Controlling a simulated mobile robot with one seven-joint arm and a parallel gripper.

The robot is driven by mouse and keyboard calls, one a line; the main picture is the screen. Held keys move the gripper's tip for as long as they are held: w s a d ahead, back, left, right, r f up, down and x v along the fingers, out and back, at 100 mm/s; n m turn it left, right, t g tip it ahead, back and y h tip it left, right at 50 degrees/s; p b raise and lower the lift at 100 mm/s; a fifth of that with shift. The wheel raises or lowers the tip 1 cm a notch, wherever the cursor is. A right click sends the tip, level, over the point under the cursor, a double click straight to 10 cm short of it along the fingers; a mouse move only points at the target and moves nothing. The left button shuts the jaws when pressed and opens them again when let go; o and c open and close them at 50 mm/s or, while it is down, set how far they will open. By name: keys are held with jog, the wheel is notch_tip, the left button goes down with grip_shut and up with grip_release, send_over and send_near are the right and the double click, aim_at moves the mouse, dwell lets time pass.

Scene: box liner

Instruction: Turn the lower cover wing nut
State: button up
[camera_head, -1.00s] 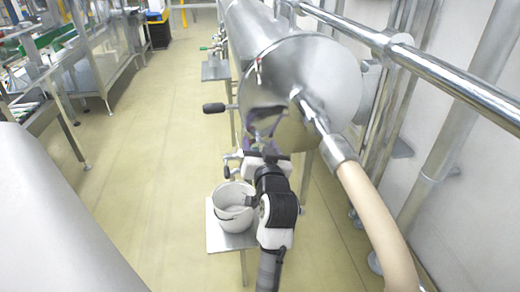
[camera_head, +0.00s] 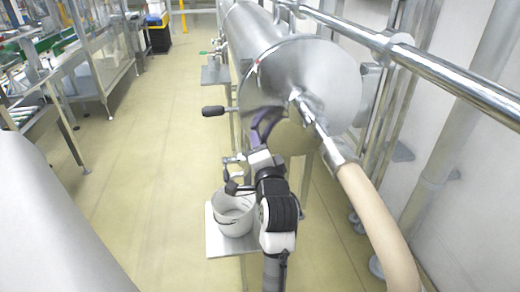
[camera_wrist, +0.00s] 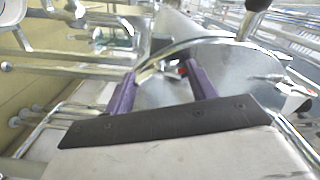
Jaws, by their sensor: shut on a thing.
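The round metal cover (camera_head: 338,75) closes the near end of the long steel cylinder. My gripper (camera_head: 266,118) is at the lower left of the cover rim, its purple fingers pointing up. In the wrist view my gripper (camera_wrist: 164,72) has its two purple fingers spread a little, either side of the metal rim by the cover (camera_wrist: 240,68). It is shut on the lower cover wing nut, which is mostly hidden by the fingers. A small red part shows at the upper left of the rim.
A pale hose (camera_head: 380,225) runs from the cover's centre pipe to the lower right. A black-knobbed handle (camera_head: 214,110) sticks out left. A white bucket (camera_head: 235,212) stands on a small metal shelf (camera_head: 222,245) below.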

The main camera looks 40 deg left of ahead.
jog(key=shift+m, duration=2)
jog(key=o, duration=1)
jog(key=shift+d, duration=0.1)
